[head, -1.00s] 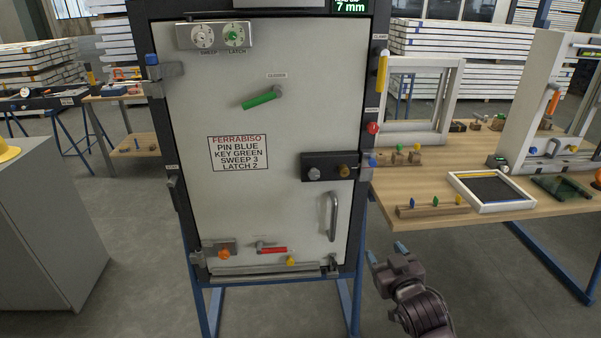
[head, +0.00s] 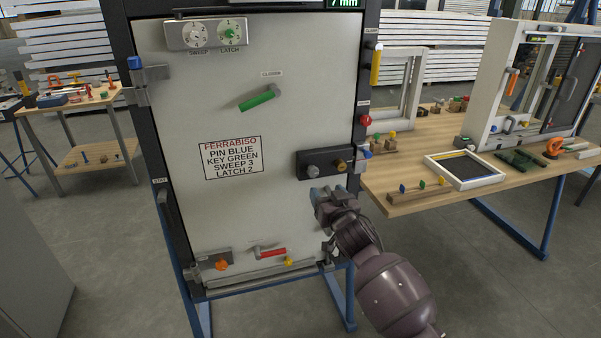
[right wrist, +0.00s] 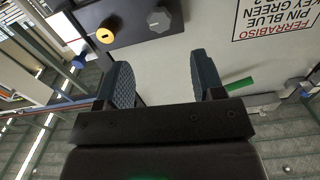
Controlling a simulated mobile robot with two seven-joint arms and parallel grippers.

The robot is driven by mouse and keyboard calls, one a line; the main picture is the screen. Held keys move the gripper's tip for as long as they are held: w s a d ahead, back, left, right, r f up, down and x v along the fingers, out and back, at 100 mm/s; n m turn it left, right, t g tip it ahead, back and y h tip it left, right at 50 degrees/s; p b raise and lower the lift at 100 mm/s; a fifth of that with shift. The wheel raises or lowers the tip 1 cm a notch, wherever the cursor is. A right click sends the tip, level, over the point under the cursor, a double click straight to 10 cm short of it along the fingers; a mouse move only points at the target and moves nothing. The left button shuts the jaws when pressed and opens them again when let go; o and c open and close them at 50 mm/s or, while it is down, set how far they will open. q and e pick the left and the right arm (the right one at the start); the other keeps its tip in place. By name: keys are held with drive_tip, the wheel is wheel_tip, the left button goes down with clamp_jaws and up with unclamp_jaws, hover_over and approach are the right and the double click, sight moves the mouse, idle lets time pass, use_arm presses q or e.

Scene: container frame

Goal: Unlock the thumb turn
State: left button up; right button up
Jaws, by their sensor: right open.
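A black lock plate (head: 323,163) sits on the right side of the pale door panel (head: 210,110). It carries a grey faceted knob (head: 312,171) on the left and a brass round piece (head: 341,165) on the right. In the right wrist view the grey knob (right wrist: 158,18) and the brass piece (right wrist: 105,35), which has a dark slot, show beyond the fingers. I cannot tell for sure which is the thumb turn. My right gripper (head: 325,194) is open and empty, just below the plate and apart from both knobs; the wrist view shows its spread fingers (right wrist: 165,78). My left gripper is out of view.
The panel has a green lever (head: 258,100), a red lever (head: 270,253), two dials (head: 213,34) and a printed sign (head: 231,158). My right arm hides the door's pull handle. A workbench (head: 410,199) with a white frame stands to the right.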

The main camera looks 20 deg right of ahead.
sight(314, 173)
drive_tip(key=shift+m, duration=0.6)
drive_tip(key=w+b, duration=0.1)
drive_tip(key=w, duration=0.8)
drive_tip(key=shift+w+a+f+b, duration=0.1)
drive_tip(key=shift+w+f+b, duration=0.05)
drive_tip(key=shift+w+b, duration=0.2)
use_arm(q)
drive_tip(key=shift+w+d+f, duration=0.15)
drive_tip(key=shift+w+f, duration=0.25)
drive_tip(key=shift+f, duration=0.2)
use_arm(e)
drive_tip(key=shift+w, duration=0.55)
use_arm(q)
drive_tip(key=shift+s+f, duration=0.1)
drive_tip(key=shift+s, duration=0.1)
use_arm(e)
drive_tip(key=c, duration=0.9)
